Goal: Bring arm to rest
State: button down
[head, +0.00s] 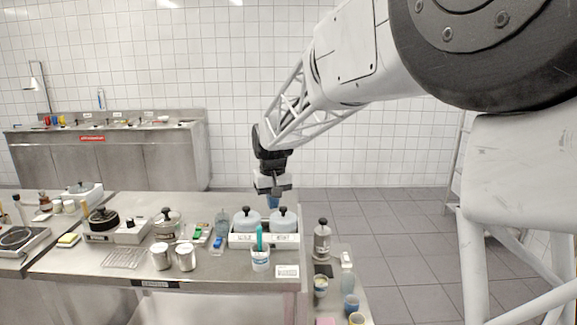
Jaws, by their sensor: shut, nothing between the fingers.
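My arm reaches in from the upper right of the head view. My gripper (273,190) hangs at its end, pointing down, above the back right of the steel table (210,268). The gripper is shut and holds nothing. A small blue thing (273,201) shows just below the fingertips; I cannot tell whether they touch it.
A side shelf at right bears a grey bottle (322,240) and cups. Tiled floor (400,235) is free behind it. A sink counter (107,150) stands far left.

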jog(key=s+d+r+m, duration=0.1)
jog(key=s+d, duration=0.5)
jog(key=s, duration=0.4)
jog(key=s+d+r+m+t, duration=0.1)
jog(key=s+d, duration=0.6)
jog(key=s, duration=0.2)
jog(key=s+d+r+m, duration=0.1)
jog(key=s+d, duration=0.5)
jog(key=s, duration=0.4)
jog(key=s+d+f, duration=0.2)
jog(key=s, duration=0.4)
jog(key=s+d+f+m, duration=0.1)
jog(key=s+d+f, duration=0.1)
jog(key=s, duration=0.5)
jog(key=shift+s+f+t, duration=0.3)
jog(key=shift+f+t, duration=0.1)
jog(key=shift+f, duration=0.1)
